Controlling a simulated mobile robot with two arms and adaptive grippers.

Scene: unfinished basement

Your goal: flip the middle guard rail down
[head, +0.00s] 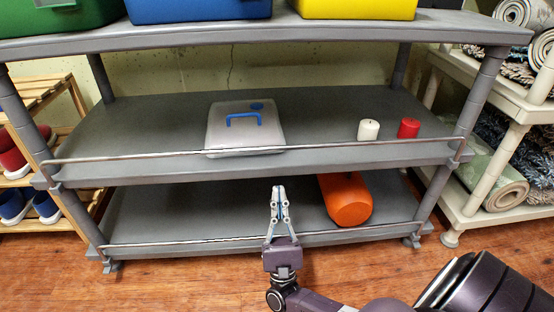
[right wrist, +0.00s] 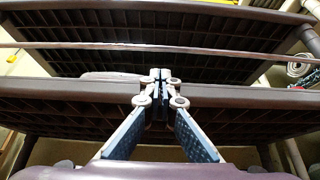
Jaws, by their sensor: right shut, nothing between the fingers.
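The middle guard rail (head: 330,147) is a thin metal bar across the front of the grey shelf unit's middle shelf (head: 320,110). It stands up above the shelf's front edge, and it also shows in the right wrist view (right wrist: 225,50). My right gripper (head: 279,190) is shut and empty, pointing at the shelf unit; in the head view its tips show below the middle rail. In the right wrist view the closed tips (right wrist: 160,73) also show below the rail, with no visible contact. My left gripper is not in view.
The middle shelf holds a clear box with a blue handle (head: 243,132), a white candle (head: 368,130) and a red candle (head: 408,128). An orange canister (head: 345,200) lies on the bottom shelf behind a lower rail (head: 190,241). Coloured bins (head: 198,10) stand on top.

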